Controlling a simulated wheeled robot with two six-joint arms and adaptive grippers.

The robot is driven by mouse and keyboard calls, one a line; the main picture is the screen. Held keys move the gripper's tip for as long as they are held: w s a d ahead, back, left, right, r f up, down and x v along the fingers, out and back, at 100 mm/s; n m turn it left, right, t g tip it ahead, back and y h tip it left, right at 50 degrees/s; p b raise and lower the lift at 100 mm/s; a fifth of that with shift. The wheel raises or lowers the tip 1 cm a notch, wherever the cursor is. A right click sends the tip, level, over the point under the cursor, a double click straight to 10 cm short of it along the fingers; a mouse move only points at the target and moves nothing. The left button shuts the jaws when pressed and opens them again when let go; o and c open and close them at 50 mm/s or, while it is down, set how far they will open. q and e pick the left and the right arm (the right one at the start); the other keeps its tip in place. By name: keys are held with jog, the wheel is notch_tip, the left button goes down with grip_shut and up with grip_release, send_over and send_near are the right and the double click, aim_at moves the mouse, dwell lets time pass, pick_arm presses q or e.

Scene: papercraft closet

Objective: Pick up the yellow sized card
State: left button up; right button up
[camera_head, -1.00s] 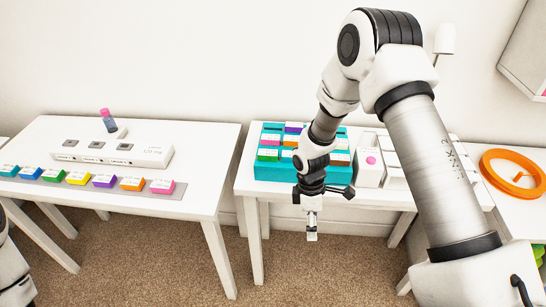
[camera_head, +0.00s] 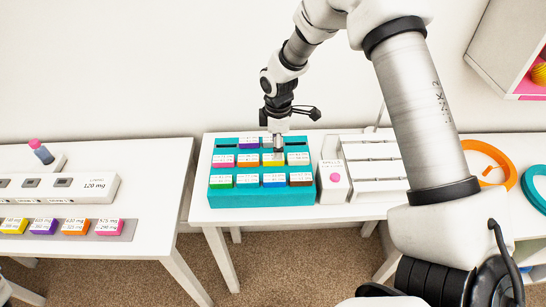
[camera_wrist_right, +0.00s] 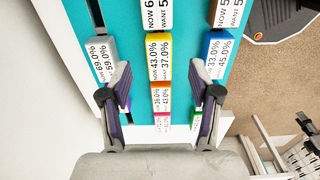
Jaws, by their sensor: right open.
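The yellow card (camera_head: 273,160) is a small block with a white printed label, standing in the middle row of the teal tray (camera_head: 262,198). In the right wrist view the yellow card (camera_wrist_right: 160,57) reads NOW 43.0%, WANT 37.0%. My right gripper (camera_head: 278,148) points down over the tray at this card. Its two fingers (camera_wrist_right: 160,88) are open and spread on either side of the card column, with nothing held. The gripper partly covers the card's back in the head view. I do not see my left gripper.
An orange card (camera_head: 248,161) stands left of the yellow one, and a blue card (camera_head: 274,181) in front. A white box with a pink button (camera_head: 333,178) and a white slotted rack (camera_head: 372,151) stand right of the tray. Another table (camera_head: 140,158) is at left.

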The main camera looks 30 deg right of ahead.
aim_at(272, 156)
jog(key=shift+s+a+f+p, duration=0.25)
jog(key=shift+a+f+p, duration=0.1)
jog(key=shift+f, duration=0.25)
jog(key=f, duration=0.1)
jog(key=w+f, duration=0.1)
jog(key=f, duration=0.1)
jog(key=shift+w+a+f, duration=0.1)
jog(key=shift+a+f, duration=0.05)
jog(key=shift+a, duration=0.05)
jog(key=shift+w+f, duration=0.2)
jog(key=shift+f, duration=0.05)
jog(key=shift+d, duration=0.15)
jog(key=shift+s+r, duration=0.2)
jog(key=shift+s, duration=0.05)
jog(key=shift+c, duration=1.4)
jog(key=shift+s+r, duration=0.1)
jog(key=c, duration=0.9)
pick_arm(q)
jog(key=shift+w+a+r, duration=0.2)
jog(key=shift+w+r, duration=0.05)
jog(key=shift+r, duration=0.25)
pick_arm(e)
grip_shut()
